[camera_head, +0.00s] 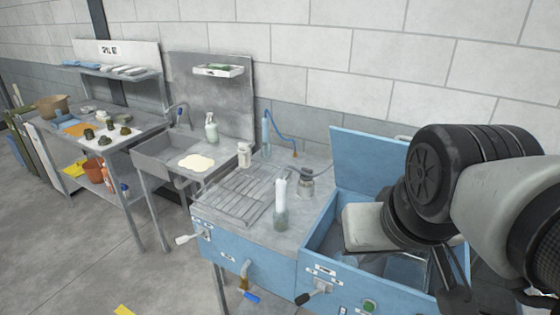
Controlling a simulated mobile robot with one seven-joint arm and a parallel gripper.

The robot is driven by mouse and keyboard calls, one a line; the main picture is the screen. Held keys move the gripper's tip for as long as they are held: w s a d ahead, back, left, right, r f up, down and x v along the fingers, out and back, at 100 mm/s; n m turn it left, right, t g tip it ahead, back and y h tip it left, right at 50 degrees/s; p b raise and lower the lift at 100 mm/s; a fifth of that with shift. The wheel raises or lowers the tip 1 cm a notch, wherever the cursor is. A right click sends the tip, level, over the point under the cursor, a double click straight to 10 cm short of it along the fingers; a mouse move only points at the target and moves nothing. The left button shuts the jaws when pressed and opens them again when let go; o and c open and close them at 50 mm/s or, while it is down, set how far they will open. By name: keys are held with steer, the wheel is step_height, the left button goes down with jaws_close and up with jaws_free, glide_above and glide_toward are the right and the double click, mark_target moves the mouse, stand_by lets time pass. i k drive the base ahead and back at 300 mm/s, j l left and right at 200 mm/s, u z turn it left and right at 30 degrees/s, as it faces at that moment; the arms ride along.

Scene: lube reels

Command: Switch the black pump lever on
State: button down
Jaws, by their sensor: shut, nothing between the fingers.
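A lever with a black grip (303,299) sticks out to the left from the front of the blue unit, low in the view, next to a small label. The lever looks slightly tilted, with its grip end lower. My gripper (457,290) shows only in part as dark finger parts at the lower right, below my black wrist joints. It is shut and empty, well to the right of the black lever and apart from it. Its fingertips are partly cut off by the frame and hard to make out.
The blue unit has an open basin (320,240) with a raised lid (370,165). A white-handled lever (186,239), a blue-handled tap (251,297) and a green button (369,305) are on its front. Bottles (281,205) stand on top. Floor at left front is clear.

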mark_target(303, 299)
steer(key=l+u, duration=0.5)
steer(key=l+z, duration=0.15)
steer(key=k+l+u, duration=0.15)
steer(key=k+u, duration=0.2)
steer(key=k+j+z, duration=0.1)
steer(key=j+z, duration=0.15)
steer(key=k+j+z, duration=0.25)
steer(key=j, duration=0.2)
steer(key=i, duration=0.1)
